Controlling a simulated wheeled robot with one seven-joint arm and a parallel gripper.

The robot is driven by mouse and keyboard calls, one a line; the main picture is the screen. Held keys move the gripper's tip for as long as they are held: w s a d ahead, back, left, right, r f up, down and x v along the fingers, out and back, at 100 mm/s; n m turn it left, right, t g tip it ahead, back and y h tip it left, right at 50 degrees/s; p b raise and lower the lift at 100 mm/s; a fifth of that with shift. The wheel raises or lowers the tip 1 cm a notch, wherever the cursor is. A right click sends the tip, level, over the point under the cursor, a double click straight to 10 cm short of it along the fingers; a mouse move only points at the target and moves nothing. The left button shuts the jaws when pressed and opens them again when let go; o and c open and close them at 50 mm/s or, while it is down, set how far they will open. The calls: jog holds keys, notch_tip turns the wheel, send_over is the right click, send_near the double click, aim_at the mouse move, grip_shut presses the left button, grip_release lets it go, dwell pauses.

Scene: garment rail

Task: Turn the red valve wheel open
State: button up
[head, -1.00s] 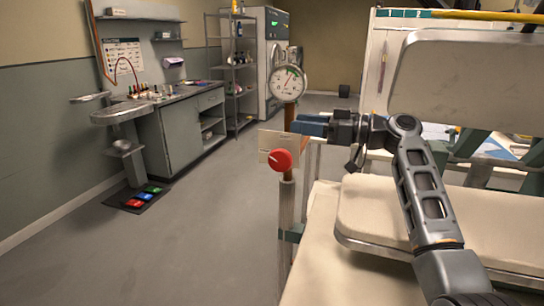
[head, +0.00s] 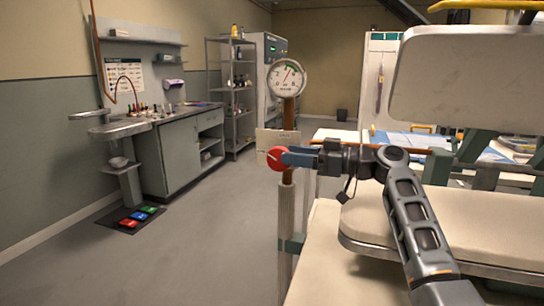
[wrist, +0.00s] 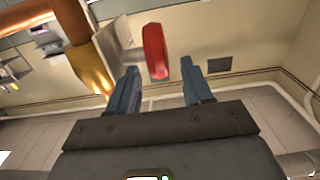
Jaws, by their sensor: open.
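The red valve wheel (head: 277,158) is mounted on an upright pipe below a round pressure gauge (head: 288,77). In the wrist view the red wheel (wrist: 156,52) shows edge-on, just beyond the fingertips and roughly between their lines. My gripper (head: 290,157) has blue fingers at the wheel's right side in the head view, overlapping its edge. In the wrist view my gripper (wrist: 158,80) is open, with a clear gap between the two fingers. I cannot tell whether a finger touches the wheel.
A copper-coloured pipe (wrist: 88,65) runs close to the left finger in the wrist view. A pale plate (head: 266,141) sits behind the wheel. A padded bench (head: 440,215) is at the right.

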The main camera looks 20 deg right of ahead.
aim_at(267, 158)
jog(key=x, duration=0.6)
jog(key=shift+p, duration=0.4)
grip_shut()
jog(key=g+h+p, duration=0.1)
jog(key=g+h, duration=0.1)
jog(key=h, duration=0.1)
jog(key=shift+w+a+f+p, duration=0.15)
jog(key=shift+w+f+p, duration=0.05)
jog(key=shift+p, duration=0.2)
jog(key=shift+f+g+h+p, duration=0.25)
jog(key=shift+g+h+p, duration=0.25)
jog(key=shift+g+h, duration=0.3)
jog(key=shift+f, duration=0.1)
